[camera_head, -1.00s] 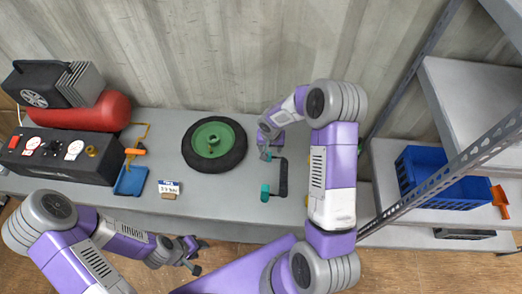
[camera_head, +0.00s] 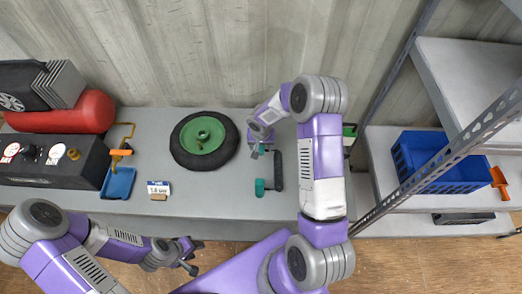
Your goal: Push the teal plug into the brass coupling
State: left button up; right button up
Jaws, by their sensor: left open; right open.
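The teal plug (camera_head: 260,187) lies on the grey bench, at the near end of a dark hose-like piece (camera_head: 277,170). The brass coupling (camera_head: 73,153) is on the front of the black panel box at the left. My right gripper (camera_head: 257,152) is open over the bench beside the far end of the dark piece, a little beyond the plug. A small teal bit shows at its fingers; I cannot tell whether they touch it. My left gripper (camera_head: 192,257) is open and empty in front of the bench's near edge, far from both plug and coupling.
A green-hubbed wheel (camera_head: 190,160) lies mid-bench. A blue tray (camera_head: 118,183), a small label card (camera_head: 158,187) and a red tank (camera_head: 90,112) are to its left. A shelf rack with a blue crate (camera_head: 430,180) stands at right. Bare bench lies before the wheel.

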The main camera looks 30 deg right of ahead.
aim_at(261, 147)
jog(key=shift+f, duration=0.1)
jog(key=shift+w+d+f, duration=0.15)
jog(key=shift+w+f, duration=0.05)
jog(key=shift+f, duration=0.65)
jog(key=shift+w+d+f, duration=0.15)
jog(key=shift+w+f, duration=0.1)
jog(key=shift+f, duration=0.6)
jog(key=shift+w+d+f, duration=0.15)
jog(key=shift+w+f, duration=0.05)
jog(key=shift+f, duration=0.65)
jog(key=c, duration=1)
jog(key=shift+r, duration=0.1)
notch_tip(261, 147, up, 10)
jog(key=shift+f+p, duration=0.1)
jog(key=shift+p, duration=0.2)
jog(key=shift+a, duration=0.1)
